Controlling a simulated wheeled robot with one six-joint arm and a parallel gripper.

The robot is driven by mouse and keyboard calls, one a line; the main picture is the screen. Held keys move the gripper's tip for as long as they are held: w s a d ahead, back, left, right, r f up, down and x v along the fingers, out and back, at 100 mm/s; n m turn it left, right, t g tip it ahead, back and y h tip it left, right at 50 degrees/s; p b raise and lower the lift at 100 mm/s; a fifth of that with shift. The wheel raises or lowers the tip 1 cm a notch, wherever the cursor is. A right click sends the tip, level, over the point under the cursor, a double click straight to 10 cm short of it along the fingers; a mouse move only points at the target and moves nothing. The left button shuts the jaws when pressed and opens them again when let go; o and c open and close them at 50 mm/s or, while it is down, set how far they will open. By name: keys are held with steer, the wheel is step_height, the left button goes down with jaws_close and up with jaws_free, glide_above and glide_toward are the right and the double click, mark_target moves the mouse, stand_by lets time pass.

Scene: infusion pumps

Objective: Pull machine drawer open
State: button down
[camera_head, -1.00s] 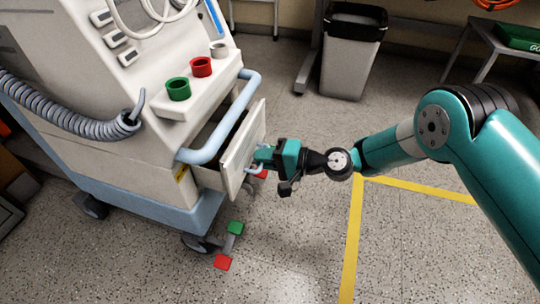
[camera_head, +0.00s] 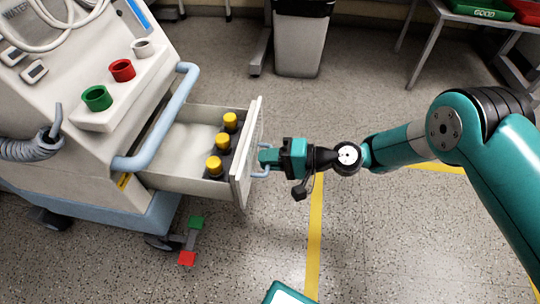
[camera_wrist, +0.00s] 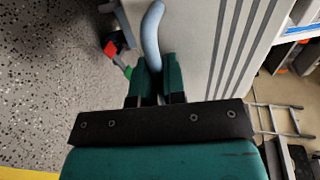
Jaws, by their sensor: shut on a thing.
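The machine (camera_head: 60,160) is a pale cabinet at the left of the head view. Its drawer (camera_head: 185,135) stands well out to the right, with its white front panel (camera_head: 247,150) facing my gripper. Several yellow-capped black items (camera_head: 214,165) sit in the drawer near the front. My gripper (camera_head: 268,158) is shut on the light blue drawer handle (camera_head: 259,174). In the wrist view the green fingers (camera_wrist: 158,80) close on both sides of the handle (camera_wrist: 151,35). The drawer's far back inside is partly hidden by the machine's blue rail.
The blue rail (camera_head: 165,125) curves above the drawer. Green and red pedals (camera_head: 187,257) sit low by the machine's wheel. A grey bin (camera_head: 298,45) and a table (camera_head: 455,25) with trays stand at the back. Floor right of the drawer is largely clear.

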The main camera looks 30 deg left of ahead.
steer(key=c, duration=1.2)
jaws_free()
steer(key=p+v, duration=0.7)
steer(key=v, duration=1)
steer(key=shift+d, duration=0.25)
